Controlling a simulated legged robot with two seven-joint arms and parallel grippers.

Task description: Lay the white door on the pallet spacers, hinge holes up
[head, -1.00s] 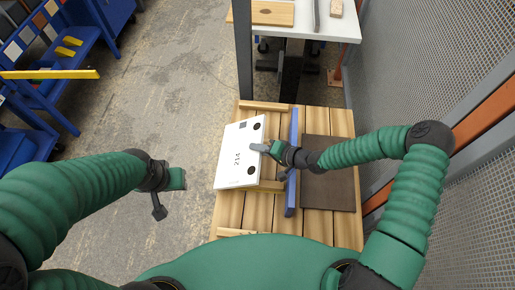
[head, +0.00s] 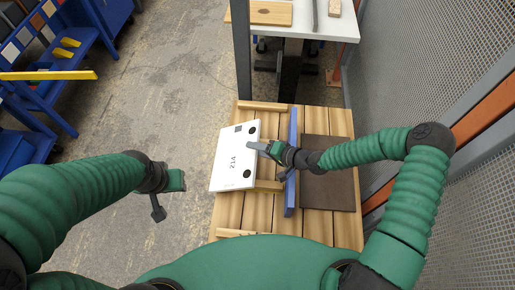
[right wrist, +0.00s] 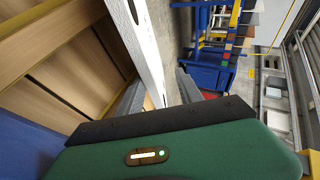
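The white door (head: 226,168), marked 214, shows its face with two dark round hinge holes up, near its right edge. It is over the left part of the wooden pallet (head: 312,228), overhangs its left side and looks tilted. Wooden spacers show at the pallet's far end (head: 264,107) and by the door's near right corner (head: 268,186). My right gripper (head: 256,146) is at the door's right edge. In the right wrist view the door edge (right wrist: 148,50) runs between spread fingers, with a gap to the right finger. My left gripper (head: 168,200) is empty, left of the pallet.
A blue bar (head: 291,165) runs along the pallet, right of the door, with a dark brown mat (head: 328,172) beyond it. A white table (head: 330,25) stands at the far end. Blue racks (head: 50,90) are at left, mesh fencing (head: 420,70) at right. Floor between is clear.

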